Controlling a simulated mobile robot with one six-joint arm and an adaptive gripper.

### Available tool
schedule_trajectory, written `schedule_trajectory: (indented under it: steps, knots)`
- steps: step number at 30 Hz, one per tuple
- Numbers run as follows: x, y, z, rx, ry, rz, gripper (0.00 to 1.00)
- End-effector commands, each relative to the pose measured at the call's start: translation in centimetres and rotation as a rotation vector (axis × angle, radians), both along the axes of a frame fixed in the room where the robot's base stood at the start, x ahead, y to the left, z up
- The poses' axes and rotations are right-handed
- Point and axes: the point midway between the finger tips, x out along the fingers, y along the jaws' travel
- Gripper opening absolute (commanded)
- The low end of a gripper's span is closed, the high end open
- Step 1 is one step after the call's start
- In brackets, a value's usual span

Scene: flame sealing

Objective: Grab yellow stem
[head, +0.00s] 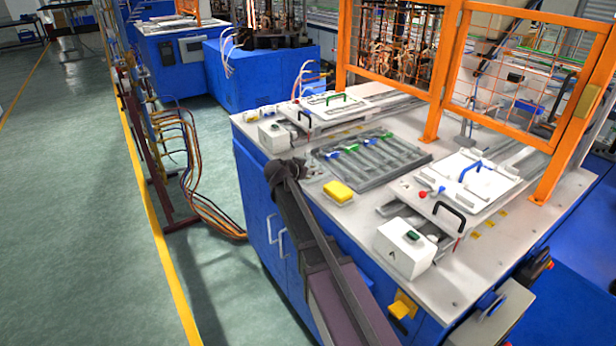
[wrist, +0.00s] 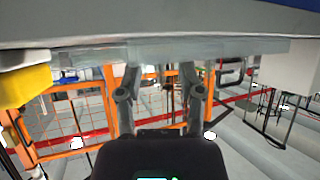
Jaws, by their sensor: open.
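A grey slotted tray (head: 400,165) lies on the table in the head view. Several thin stems with small blue and green ends rest in it, such as a blue end (head: 333,154) and a green end (head: 380,135). I cannot make out a yellow stem in either view. My gripper shows in the wrist view (wrist: 159,72), with its two fingers apart and nothing visible between them. In the head view my dark arm reaches up to the table's front edge, left of and below the tray. The wrist view appears upside down, with the tabletop edge across its top.
A yellow block (head: 338,192) sits on the table (head: 375,215) near its front edge, also at the wrist view's left (wrist: 25,86). White fixtures with handles (head: 470,178) flank the tray. A white box (head: 405,248) stands front right. An orange mesh fence (head: 437,70) closes the back.

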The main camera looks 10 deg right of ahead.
Motion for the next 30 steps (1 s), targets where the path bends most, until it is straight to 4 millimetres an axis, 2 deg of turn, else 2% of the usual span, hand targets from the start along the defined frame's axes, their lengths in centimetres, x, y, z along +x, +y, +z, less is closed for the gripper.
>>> schedule_trajectory:
  steps: [1, 3, 6, 22, 30]
  knots:
    - [0.0, 0.0, 0.0, 0.000, 0.000, 0.000, 0.46]
    - [0.0, 0.0, 0.0, 0.000, 0.000, 0.000, 0.25]
    - [0.0, 0.0, 0.0, 0.000, 0.000, 0.000, 0.00]
    - [0.0, -0.1, 0.1, 0.000, 0.000, -0.001, 0.00]
    - [0.0, -0.1, 1.3, 0.000, 0.000, -0.001, 0.00]
